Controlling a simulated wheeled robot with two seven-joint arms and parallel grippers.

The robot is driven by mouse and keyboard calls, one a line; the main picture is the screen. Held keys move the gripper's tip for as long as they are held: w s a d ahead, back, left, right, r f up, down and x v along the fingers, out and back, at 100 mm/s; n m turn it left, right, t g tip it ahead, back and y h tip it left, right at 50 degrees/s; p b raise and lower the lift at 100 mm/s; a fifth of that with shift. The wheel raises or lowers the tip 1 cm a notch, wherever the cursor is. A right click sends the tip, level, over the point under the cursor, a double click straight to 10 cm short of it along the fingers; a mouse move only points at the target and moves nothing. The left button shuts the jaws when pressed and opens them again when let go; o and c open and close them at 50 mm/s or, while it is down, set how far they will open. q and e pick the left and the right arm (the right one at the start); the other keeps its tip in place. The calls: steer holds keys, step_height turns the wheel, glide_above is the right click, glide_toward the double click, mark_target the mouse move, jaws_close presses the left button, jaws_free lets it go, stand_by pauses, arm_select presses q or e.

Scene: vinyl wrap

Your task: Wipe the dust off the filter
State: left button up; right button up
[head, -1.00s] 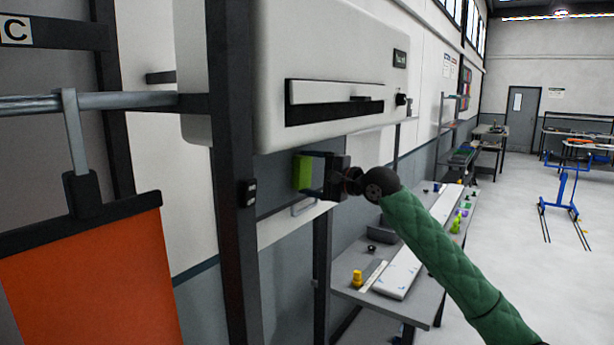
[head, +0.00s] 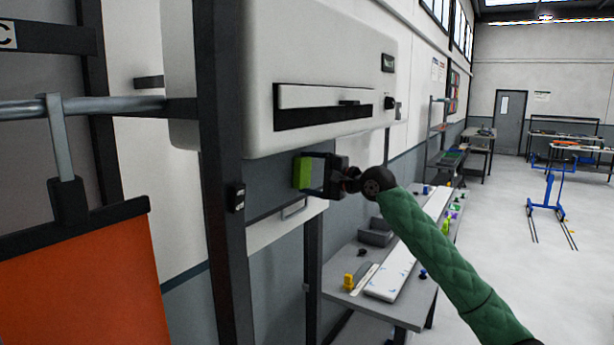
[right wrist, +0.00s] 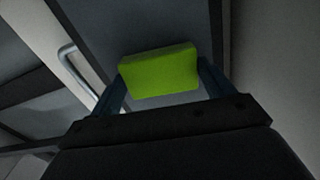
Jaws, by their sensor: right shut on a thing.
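My right gripper (head: 312,174) is shut on a lime-green block (head: 301,172), which looks like a sponge. It is just below the white wall unit (head: 300,60), in front of a grey panel (head: 265,182). In the right wrist view the green block (right wrist: 160,72) sits between the fingers, with the grey panel (right wrist: 140,25) behind it. I cannot tell whether the block touches the panel. This panel may be the filter; no dust can be made out on it. My left gripper is not in view.
A dark upright post (head: 218,200) stands left of the panel. An orange curtain (head: 85,285) hangs from a rail at the left. A workbench (head: 400,315) with small items stands below right. The floor at the right (head: 500,270) is open.

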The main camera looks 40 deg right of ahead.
mark_target(313, 166)
steer(key=w+d, duration=0.1)
steer(key=d, duration=0.1)
steer(key=w+d, duration=0.1)
steer(key=d, duration=0.2)
steer(key=w+d, duration=0.1)
steer(key=d, duration=0.1)
steer(key=shift+d, duration=0.2)
steer(key=shift+w, duration=0.1)
steer(key=shift+s+a, duration=1.05)
steer(key=shift+a, duration=1.45)
steer(key=shift+s+a, duration=1.05)
steer(key=shift+a, duration=1.4)
steer(key=shift+s+a, duration=1.05)
steer(key=shift+a, duration=1.45)
steer(key=shift+f, duration=0.1)
